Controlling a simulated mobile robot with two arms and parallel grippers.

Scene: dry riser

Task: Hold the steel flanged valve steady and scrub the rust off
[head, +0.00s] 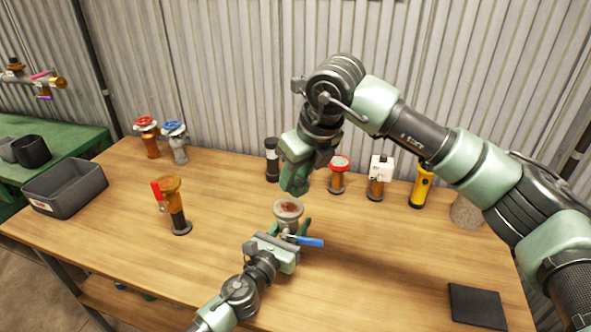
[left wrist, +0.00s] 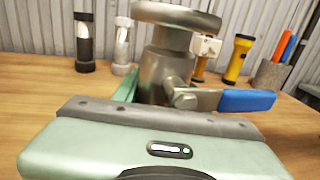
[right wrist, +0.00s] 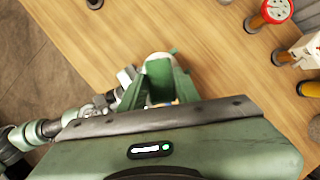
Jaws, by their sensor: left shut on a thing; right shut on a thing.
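The steel flanged valve (head: 288,212) stands upright off the wood bench front, with a reddish-brown rust patch on its top flange. It has a blue lever (head: 309,242). My left gripper (head: 291,230) is shut around its body from the front. In the left wrist view the valve (left wrist: 165,65) fills the middle, its lever (left wrist: 248,100) pointing right. My right gripper (head: 294,185) points down just above and behind the flange, apart from it in the picture.
A red-lever valve (head: 175,205) and a grey bin (head: 65,188) stand left. Red and blue handwheel valves (head: 148,135) are at the back left. Several things line the back, including a yellow flashlight (head: 421,186). A black pad (head: 478,306) lies front right. The bench's right middle is clear.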

